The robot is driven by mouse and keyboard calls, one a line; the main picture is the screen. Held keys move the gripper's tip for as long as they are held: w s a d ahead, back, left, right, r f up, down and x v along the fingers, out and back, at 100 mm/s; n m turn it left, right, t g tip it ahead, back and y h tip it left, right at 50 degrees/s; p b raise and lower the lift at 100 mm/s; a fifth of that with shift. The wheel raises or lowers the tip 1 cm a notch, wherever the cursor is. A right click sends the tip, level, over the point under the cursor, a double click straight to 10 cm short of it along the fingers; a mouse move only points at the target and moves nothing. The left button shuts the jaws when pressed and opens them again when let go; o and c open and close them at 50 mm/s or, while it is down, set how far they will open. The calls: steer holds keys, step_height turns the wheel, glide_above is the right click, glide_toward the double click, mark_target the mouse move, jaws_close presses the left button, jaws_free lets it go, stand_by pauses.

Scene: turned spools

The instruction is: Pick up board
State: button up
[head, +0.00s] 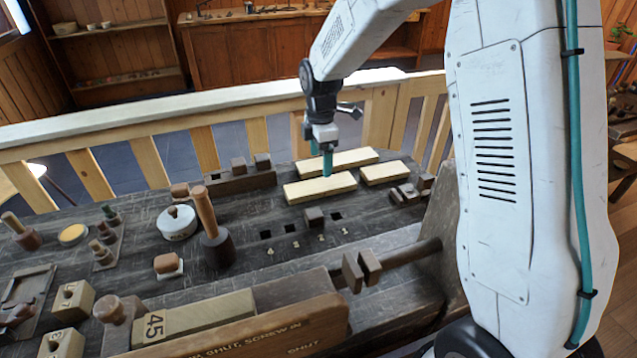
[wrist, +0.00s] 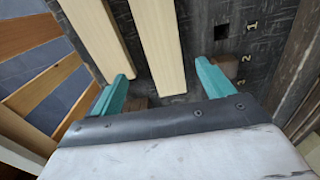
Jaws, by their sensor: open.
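Three pale wooden boards lie on the dark bench: a long back board (head: 350,159), a long front board (head: 310,190) and a shorter right board (head: 384,173). My gripper (head: 327,165) points down with teal fingers at the front board, in front of the back board. In the wrist view my gripper (wrist: 165,82) is open and empty. One board (wrist: 160,45) reaches between the fingers; another board (wrist: 97,35) ends near the left fingertip. I cannot tell whether the fingers touch a board.
A dark block (head: 314,216) stands in a row of numbered square holes in front of the boards. Small brown blocks (head: 405,194) are at right. A wooden mallet (head: 213,235) stands left. A railing (head: 215,110) runs behind the bench. A wooden vise (head: 240,320) fills the front.

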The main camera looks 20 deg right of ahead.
mark_target(320, 185)
steer(key=f, duration=0.8)
steer(key=shift+s+a, duration=0.1)
steer(key=shift+s, duration=0.15)
steer(key=shift+r, duration=0.1)
steer(key=c, duration=1.1)
